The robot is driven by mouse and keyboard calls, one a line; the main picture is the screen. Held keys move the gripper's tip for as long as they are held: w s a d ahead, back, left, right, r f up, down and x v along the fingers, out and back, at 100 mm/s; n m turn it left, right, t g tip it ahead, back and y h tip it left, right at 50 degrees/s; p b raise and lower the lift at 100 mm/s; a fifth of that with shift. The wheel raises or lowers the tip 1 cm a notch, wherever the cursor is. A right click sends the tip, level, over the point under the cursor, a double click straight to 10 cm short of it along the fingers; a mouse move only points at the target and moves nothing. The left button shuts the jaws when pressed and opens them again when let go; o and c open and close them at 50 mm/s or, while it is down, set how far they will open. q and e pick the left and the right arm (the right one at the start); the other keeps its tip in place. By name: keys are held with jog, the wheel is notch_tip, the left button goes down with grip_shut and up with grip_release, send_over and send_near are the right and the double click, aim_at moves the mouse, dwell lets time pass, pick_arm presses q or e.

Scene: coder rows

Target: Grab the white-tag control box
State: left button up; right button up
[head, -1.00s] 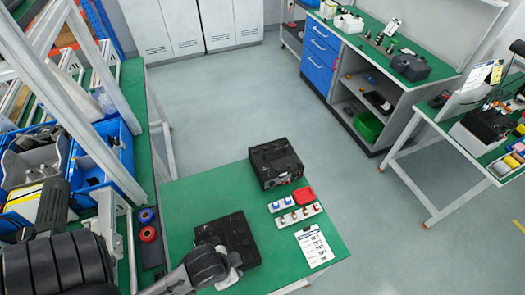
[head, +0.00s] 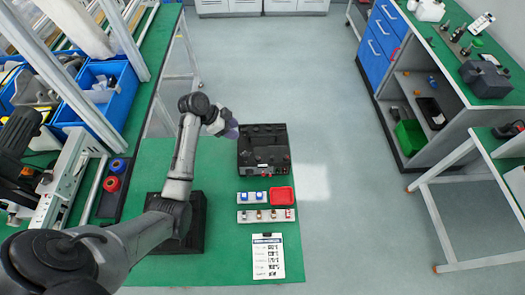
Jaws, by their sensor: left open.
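My right gripper is not in view.
Small parts strips (head: 265,216), a red tray (head: 281,196) and a clipboard sheet (head: 268,257) lie in front of the box. Another dark box (head: 487,79) stands on the right bench.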

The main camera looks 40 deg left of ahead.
aim_at(263, 147)
pick_arm(q)
jog(key=shift+m+t+h, duration=0.4)
jog(key=shift+h, duration=0.2)
jog(key=w+f, duration=0.1)
jog(key=w+d+f, duration=0.1)
jog(key=w, duration=0.1)
jog(key=w+d+f, duration=0.1)
jog(key=w, duration=0.1)
jog(key=shift+w+d+f, duration=0.2)
jog(key=shift+w+f, duration=0.05)
jog(key=shift+f, duration=0.1)
jog(key=shift+x, duration=3.15)
jog(key=shift+a+f, duration=0.1)
jog(key=shift+a, duration=0.05)
grip_shut()
